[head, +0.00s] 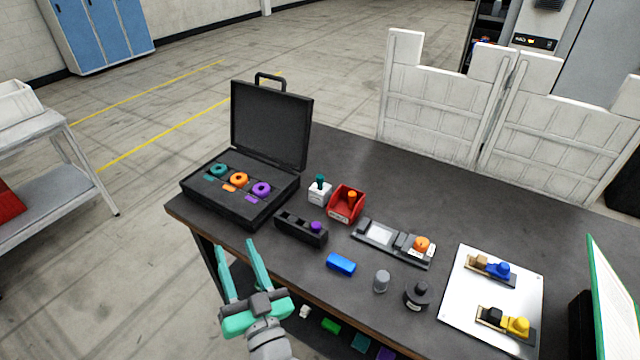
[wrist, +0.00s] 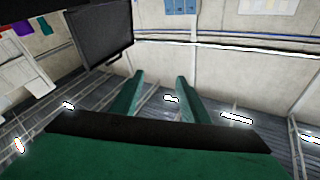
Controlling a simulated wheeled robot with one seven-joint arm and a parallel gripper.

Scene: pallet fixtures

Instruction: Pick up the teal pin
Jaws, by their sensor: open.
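The teal pin (head: 320,180) stands upright in a small white block (head: 319,194) on the dark table, just right of the open black case. Only its top part shows; its lower end is hidden in the block. My gripper (head: 238,258) is open and empty, off the table's near left edge, in front of the case and well to the lower left of the pin. The wrist view shows its two fingers apart (wrist: 160,85) with nothing between them; I cannot make out the pin there.
The open case (head: 270,125) holds teal, orange and purple rings. A red bin (head: 342,213) with an orange pin stands right beside the white block. A black block (head: 290,229) with a purple pin stands in front. A blue piece (head: 341,264) lies nearer the front edge.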

